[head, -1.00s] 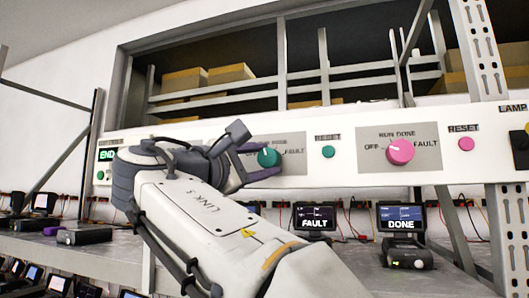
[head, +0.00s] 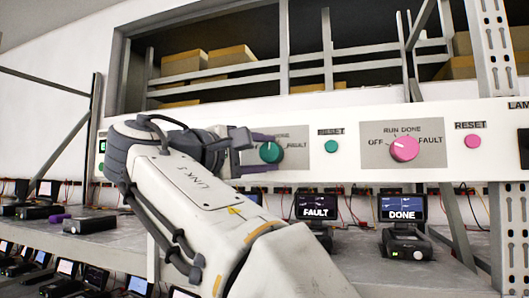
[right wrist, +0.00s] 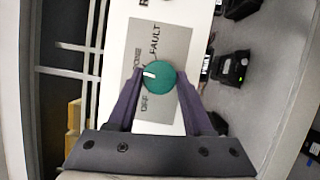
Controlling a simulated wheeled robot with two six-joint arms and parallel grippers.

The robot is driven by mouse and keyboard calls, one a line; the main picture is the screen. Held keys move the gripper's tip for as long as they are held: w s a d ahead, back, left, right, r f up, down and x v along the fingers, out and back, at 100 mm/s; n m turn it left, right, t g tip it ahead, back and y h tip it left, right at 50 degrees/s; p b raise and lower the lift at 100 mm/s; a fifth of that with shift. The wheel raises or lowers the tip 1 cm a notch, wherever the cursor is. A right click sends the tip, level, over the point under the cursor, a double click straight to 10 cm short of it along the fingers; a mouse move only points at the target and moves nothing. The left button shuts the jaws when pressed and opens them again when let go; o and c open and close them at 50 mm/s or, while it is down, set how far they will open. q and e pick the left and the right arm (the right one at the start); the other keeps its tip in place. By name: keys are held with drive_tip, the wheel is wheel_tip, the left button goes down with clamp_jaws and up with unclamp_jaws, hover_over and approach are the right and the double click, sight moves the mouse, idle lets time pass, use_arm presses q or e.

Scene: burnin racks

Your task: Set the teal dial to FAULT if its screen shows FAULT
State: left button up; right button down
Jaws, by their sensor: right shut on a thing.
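The teal dial (head: 271,152) is on the white panel between OFF, RUN, DONE and FAULT labels. In the right wrist view, the teal dial (right wrist: 162,82) has its white mark pointing to the picture's left, toward the RUN/DONE labels, with FAULT at the top and OFF at the bottom. My right gripper (head: 275,152) has one finger above and one below the dial and is shut on it; its fingers also flank the dial in the right wrist view (right wrist: 160,76). The screen (head: 316,206) below the panel reads FAULT. My left gripper is not in view.
A teal reset button (head: 331,146) is just right of the dial. Further right are a pink dial (head: 404,148) and a pink reset button (head: 473,141). Another screen (head: 402,208) reads DONE. A metal post (head: 490,60) stands at the right. Several devices line the shelf (head: 350,249).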

drive_tip(key=shift+c, duration=1.5)
unclamp_jaws()
drive_tip(key=v, duration=1)
drive_tip(key=shift+s+a, duration=0.15)
drive_tip(key=shift+s, duration=0.05)
drive_tip(key=shift+f, duration=0.1)
